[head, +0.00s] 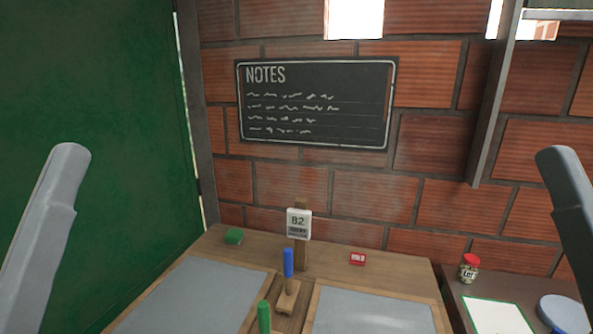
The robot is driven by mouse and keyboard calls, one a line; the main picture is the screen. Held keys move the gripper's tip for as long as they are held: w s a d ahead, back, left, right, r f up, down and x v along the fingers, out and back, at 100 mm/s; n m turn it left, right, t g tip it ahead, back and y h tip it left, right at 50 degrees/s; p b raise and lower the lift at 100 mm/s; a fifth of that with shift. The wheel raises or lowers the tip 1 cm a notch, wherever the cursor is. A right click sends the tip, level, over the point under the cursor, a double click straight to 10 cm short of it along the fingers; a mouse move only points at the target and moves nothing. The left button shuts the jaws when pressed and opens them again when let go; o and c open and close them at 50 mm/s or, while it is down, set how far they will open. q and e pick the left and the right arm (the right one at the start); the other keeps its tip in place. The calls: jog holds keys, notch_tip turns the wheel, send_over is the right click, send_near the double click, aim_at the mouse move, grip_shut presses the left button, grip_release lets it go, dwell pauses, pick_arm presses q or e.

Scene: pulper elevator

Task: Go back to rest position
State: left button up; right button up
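My grippers are not visible in the head view. Only a grey part of my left arm shows at the left edge and a grey part of my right arm at the right edge, both raised and apart from the wooden bench (217,241). Neither arm part touches anything visible.
The bench has two grey panels, a blue handle (288,262), a green handle (264,318), a green block (234,236), a red tag (357,259) and a B2 sign (298,223). A jar (468,267) stands right. Behind is a brick wall with a notes board (316,104).

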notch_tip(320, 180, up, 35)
jog(key=p, duration=3.1)
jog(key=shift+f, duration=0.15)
